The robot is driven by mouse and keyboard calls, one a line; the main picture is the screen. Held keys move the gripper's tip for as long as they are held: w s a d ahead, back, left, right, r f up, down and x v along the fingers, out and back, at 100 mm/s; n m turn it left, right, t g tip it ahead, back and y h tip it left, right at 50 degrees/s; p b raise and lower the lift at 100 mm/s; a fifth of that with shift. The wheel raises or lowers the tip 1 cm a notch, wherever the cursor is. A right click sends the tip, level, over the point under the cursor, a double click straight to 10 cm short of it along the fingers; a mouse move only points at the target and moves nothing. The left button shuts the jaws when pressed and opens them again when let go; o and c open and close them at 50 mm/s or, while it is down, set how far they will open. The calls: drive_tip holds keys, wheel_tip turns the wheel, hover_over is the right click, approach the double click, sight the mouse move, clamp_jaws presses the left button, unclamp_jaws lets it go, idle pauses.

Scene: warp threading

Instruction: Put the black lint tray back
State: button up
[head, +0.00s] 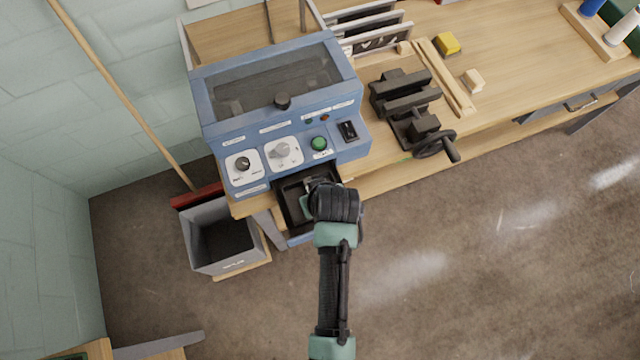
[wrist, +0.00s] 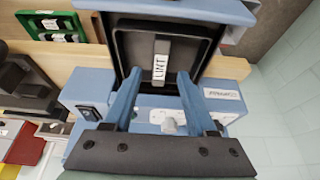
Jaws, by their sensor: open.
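The black lint tray (head: 288,205) shows in the head view below the control panel of the blue machine (head: 270,125), standing out past the bench's front edge. My arm hides its right part. My gripper (head: 310,193) is over the tray in the head view. In the wrist view my gripper (wrist: 159,73) has its two blue fingers spread apart, with nothing clearly between them. I cannot tell whether they touch the tray.
A grey bin (head: 222,240) stands on the floor left of the tray. A broom handle (head: 125,95) leans against the wall. A black vise (head: 410,105) and wood pieces (head: 445,80) lie on the bench to the right. The floor at lower right is clear.

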drive_tip(key=a+v, duration=0.1)
drive_tip(key=v, duration=0.6)
drive_tip(key=w+d+r+m+t, duration=0.1)
drive_tip(key=w+r+t, duration=0.3)
drive_tip(key=w+r, duration=0.45)
drive_tip(key=w+r+t, duration=0.3)
drive_tip(key=w+r, duration=0.2)
drive_tip(key=r, duration=0.6)
wheel_tip(320, 180, up, 16)
drive_tip(key=w+t+h, duration=0.1)
drive_tip(key=w+t, duration=0.2)
drive_tip(key=t, duration=0.2)
drive_tip(key=s+r+m+t, duration=0.1)
drive_tip(key=s+r+t, duration=0.2)
drive_tip(key=r, duration=0.7)
drive_tip(key=s+r+t, duration=0.4)
drive_tip(key=s+r, duration=0.2)
drive_tip(key=r, duration=0.5)
drive_tip(key=s+a+r+m+t, duration=0.1)
drive_tip(key=s+r+t, duration=0.3)
drive_tip(key=r, duration=0.7)
drive_tip(key=shift+s+m+h, duration=0.3)
drive_tip(key=shift+s+h, duration=0.05)
drive_tip(key=shift+h, duration=0.05)
drive_tip(key=shift+a, duration=0.1)
